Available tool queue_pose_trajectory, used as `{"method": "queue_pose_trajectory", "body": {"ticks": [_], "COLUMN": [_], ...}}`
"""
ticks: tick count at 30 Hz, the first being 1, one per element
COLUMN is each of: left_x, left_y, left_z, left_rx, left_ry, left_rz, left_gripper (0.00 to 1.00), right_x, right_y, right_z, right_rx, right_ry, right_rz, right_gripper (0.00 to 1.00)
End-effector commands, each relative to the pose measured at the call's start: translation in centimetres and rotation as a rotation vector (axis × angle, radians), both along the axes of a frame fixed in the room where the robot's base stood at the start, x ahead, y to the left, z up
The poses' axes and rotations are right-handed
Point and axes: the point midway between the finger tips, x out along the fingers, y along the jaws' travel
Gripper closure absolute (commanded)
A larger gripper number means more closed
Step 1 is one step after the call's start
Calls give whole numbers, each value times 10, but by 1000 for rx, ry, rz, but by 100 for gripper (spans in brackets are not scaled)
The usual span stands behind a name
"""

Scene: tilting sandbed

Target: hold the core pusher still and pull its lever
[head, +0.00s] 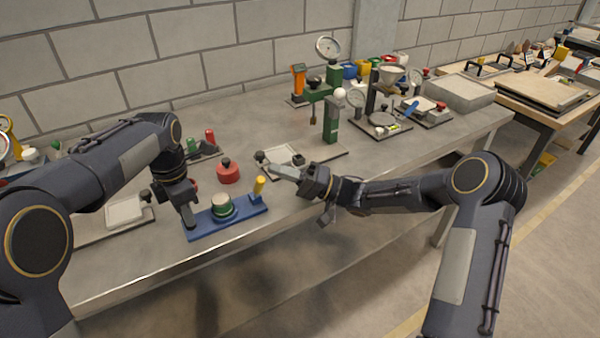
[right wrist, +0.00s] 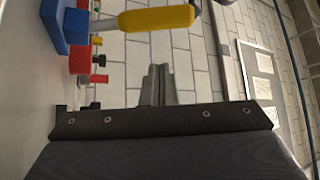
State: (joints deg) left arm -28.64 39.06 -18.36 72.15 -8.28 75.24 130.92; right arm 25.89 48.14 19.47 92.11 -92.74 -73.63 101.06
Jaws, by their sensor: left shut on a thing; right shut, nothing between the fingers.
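The core pusher has a blue base (head: 232,222) near the table's front edge, with a round green and white part (head: 221,205) on it. Its yellow-gripped lever (head: 259,185) stands up at the right end. In the right wrist view the yellow grip (right wrist: 157,18) lies across the top, with the blue base (right wrist: 52,25) at upper left. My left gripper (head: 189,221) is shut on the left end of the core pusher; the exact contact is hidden. My right gripper (head: 274,168) is shut and empty, right of the lever and apart from it; its fingers show in the wrist view (right wrist: 157,85).
A red round container (head: 228,172) with a black knob sits behind the core pusher. A flat tray (head: 124,211) lies to the left. A green-posted device (head: 331,122) and scales stand behind my right gripper. The front table edge right of the core pusher is clear.

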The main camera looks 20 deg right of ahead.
Motion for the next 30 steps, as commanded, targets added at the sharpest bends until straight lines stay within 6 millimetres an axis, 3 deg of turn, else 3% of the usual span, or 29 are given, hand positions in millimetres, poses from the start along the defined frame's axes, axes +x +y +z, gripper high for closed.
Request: {"method": "queue_pose_trajectory", "body": {"ticks": [7,19,24,30], "left_x": [0,0,0,0], "left_y": [0,0,0,-1], "left_z": [0,0,0,0], "left_rx": [0,0,0,-2], "left_ry": [-1,-1,-1,-2], "left_rz": [0,1,1,1], "left_gripper": [100,100,100,100], "right_x": [-18,-20,-33,-34], "right_y": [15,17,21,21], "right_z": [-7,-8,-16,-17], "right_rx": [0,0,-2,-1], "right_ry": [1,1,3,1], "right_rz": [-1,-1,0,2], "right_gripper": [100,100,100,100]}}
